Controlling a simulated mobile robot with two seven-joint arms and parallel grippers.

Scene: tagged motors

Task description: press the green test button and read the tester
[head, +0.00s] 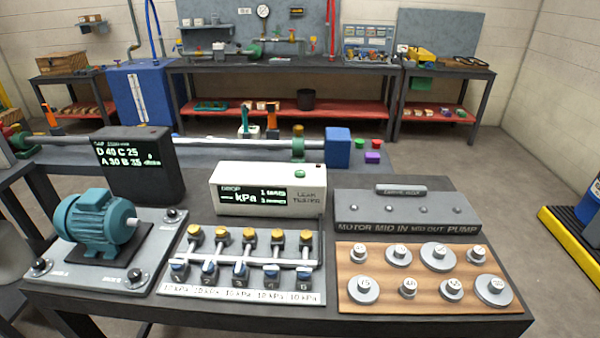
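The leak tester (268,188) is a white box at the back middle of the near bench. Its black display (252,201) reads "DROP", a dash and "kPa", with two small lines starting 1 and 3 at its right; their rest is too small to read. The green test button (300,174) is on the tester's upper face at the right, with nothing over it. In front is a grey manifold (240,262) with several yellow-topped valves, blue parts numbered 1 to 5 and tags reading 10 kPa. Neither of my grippers is in view.
A teal motor (95,222) on a grey plate stands at left, with a black screen (138,165) behind it. At right are a grey handled cover (405,210) and a wooden board (350,250) of numbered metal discs. Only narrow gaps separate these. Open floor lies right.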

